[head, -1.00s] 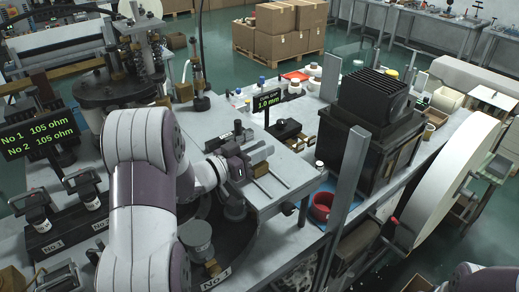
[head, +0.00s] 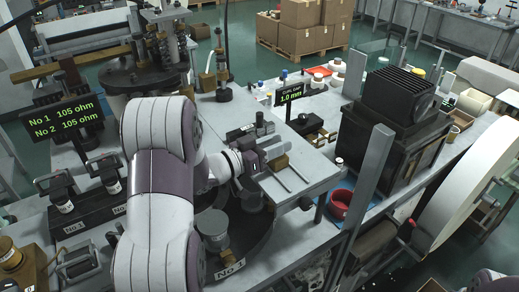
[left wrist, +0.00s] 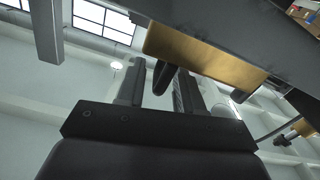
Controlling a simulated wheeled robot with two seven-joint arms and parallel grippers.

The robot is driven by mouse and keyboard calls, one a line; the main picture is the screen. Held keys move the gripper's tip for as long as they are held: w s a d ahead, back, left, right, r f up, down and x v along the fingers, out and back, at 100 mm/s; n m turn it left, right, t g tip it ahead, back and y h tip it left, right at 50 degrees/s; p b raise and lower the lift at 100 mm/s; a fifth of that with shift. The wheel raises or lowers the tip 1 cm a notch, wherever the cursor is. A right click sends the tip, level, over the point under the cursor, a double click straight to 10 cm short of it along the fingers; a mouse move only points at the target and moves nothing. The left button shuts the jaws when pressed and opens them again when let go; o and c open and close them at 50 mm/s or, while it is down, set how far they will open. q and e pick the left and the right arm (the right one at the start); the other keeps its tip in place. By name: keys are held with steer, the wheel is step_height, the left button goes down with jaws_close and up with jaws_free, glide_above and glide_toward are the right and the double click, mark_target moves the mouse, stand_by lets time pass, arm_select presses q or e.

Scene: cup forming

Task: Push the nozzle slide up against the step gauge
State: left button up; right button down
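A brass block (head: 280,163), which looks like the nozzle slide, sits by two thin parallel rails on the grey bench plate. My left gripper (head: 264,156) is low over the plate, right beside this block; whether they touch is unclear. In the left wrist view, the two fingers (left wrist: 162,88) stand apart, with a dark rounded piece (left wrist: 165,74) in line with the gap. A brass bar (left wrist: 205,55) crosses just beyond them. I cannot clearly pick out the step gauge; small dark fittings (head: 260,125) stand behind the gripper. My right gripper is out of view.
A display (head: 290,95) reads 1.0 mm. A tall grey post (head: 365,190) and a black finned machine (head: 395,120) stand to the right. A red bowl (head: 340,203) is below the plate's right edge. A round dark fixture (head: 215,230) lies under my left arm.

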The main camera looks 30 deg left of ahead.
arm_select(q)
steer(key=p+v, duration=0.1)
steer(key=v, duration=1)
steer(key=shift+s, duration=0.2)
steer(key=shift+a, duration=0.1)
